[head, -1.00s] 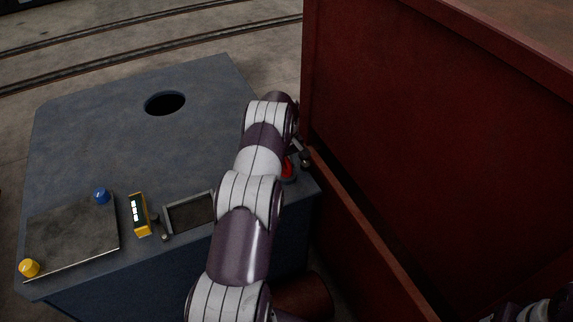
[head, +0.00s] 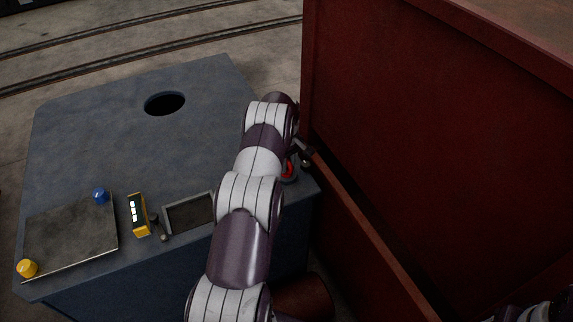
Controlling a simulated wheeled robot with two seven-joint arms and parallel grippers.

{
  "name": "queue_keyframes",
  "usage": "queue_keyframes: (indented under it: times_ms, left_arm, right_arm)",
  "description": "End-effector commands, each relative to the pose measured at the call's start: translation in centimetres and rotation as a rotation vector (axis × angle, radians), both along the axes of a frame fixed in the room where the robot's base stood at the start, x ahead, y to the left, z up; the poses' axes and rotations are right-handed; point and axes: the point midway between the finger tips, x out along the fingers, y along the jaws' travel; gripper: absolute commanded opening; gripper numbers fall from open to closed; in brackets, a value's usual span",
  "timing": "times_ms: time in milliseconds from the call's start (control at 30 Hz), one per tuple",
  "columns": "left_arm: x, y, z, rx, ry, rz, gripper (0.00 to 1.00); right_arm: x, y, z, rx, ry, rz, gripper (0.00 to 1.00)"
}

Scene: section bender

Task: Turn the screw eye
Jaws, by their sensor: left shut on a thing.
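My left gripper (head: 304,156) is at the right edge of the blue-grey cabinet top, close to the red machine wall. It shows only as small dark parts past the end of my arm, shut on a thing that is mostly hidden. From its place this is likely the screw eye, but its ring cannot be made out. My wrist and forearm cover much of this spot. My right gripper is not in view.
The cabinet top (head: 100,132) has a round hole (head: 165,103), a blue knob (head: 100,196), a yellow knob (head: 27,268), a yellow display (head: 138,215) and a dark framed recess (head: 190,212). A red round part (head: 290,172) is beside my gripper. The red machine (head: 430,130) blocks the right.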

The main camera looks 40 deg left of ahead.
Motion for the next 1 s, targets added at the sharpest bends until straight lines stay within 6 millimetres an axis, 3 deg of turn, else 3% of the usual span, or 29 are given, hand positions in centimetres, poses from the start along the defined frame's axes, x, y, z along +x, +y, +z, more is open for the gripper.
queue_keyframes:
  times_ms: [400,1000]
  left_arm:
    - [0.0,0.0,-0.1,0.000,-0.002,0.380,0.00]
    - [0.0,0.0,0.0,0.001,-0.002,0.950,0.00]
  right_arm:
    - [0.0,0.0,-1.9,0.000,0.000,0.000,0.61]
    - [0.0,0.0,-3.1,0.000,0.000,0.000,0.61]
